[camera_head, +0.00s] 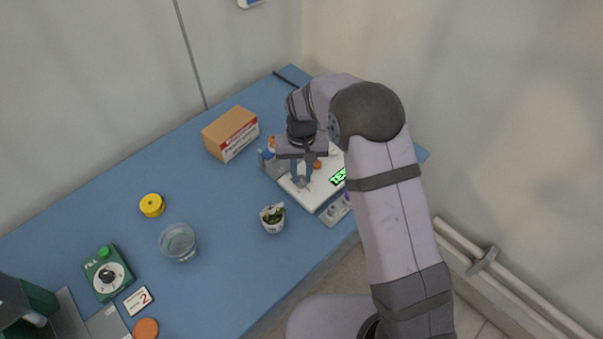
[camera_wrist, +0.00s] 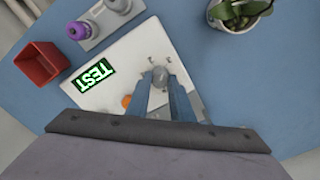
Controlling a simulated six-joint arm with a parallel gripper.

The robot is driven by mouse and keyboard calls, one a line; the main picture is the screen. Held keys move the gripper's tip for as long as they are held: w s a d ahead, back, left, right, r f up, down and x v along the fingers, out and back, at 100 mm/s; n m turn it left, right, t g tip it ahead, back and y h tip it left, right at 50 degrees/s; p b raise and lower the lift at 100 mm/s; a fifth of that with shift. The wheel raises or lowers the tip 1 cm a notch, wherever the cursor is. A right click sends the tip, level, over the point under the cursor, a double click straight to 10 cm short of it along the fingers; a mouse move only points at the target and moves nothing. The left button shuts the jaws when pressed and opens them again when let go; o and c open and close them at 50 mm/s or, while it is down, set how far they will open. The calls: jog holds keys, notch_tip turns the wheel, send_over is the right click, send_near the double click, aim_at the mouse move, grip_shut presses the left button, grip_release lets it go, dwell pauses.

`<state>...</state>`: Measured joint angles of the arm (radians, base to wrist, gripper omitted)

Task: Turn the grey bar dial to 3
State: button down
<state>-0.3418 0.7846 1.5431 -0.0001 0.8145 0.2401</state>
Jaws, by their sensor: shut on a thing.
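The grey bar dial (camera_wrist: 160,76) sits on a white panel (camera_wrist: 125,65) and shows between my fingertips in the wrist view. In the head view the dial (camera_head: 301,183) is a small grey shape, mostly covered by the fingers. My gripper (camera_wrist: 161,82) points down at the panel, with its blue-grey fingers shut on the dial; it also shows in the head view (camera_head: 301,177). Small dark marks lie around the dial, too small to read, so its setting cannot be told. The panel also bears a green TEST sign (camera_wrist: 95,76) and an orange knob (camera_wrist: 126,101).
A potted plant (camera_wrist: 232,26) stands close to the panel. A red square pot (camera_wrist: 42,63) and a grey tray with a purple-topped item (camera_wrist: 79,31) lie beyond the panel. A cardboard box (camera_head: 230,134), a glass (camera_head: 177,242) and a green dial box (camera_head: 107,273) stand farther left.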

aim_at(302, 178)
jog(key=shift+r+m, duration=0.1)
jog(key=shift+m, duration=0.7)
jog(key=shift+w, duration=0.1)
jog(key=c, duration=1.6)
grip_release()
jog(key=shift+o, duration=0.2)
jog(key=shift+r+b, duration=1.05)
jog(key=shift+r, duration=2.6)
jog(key=shift+d, duration=0.1)
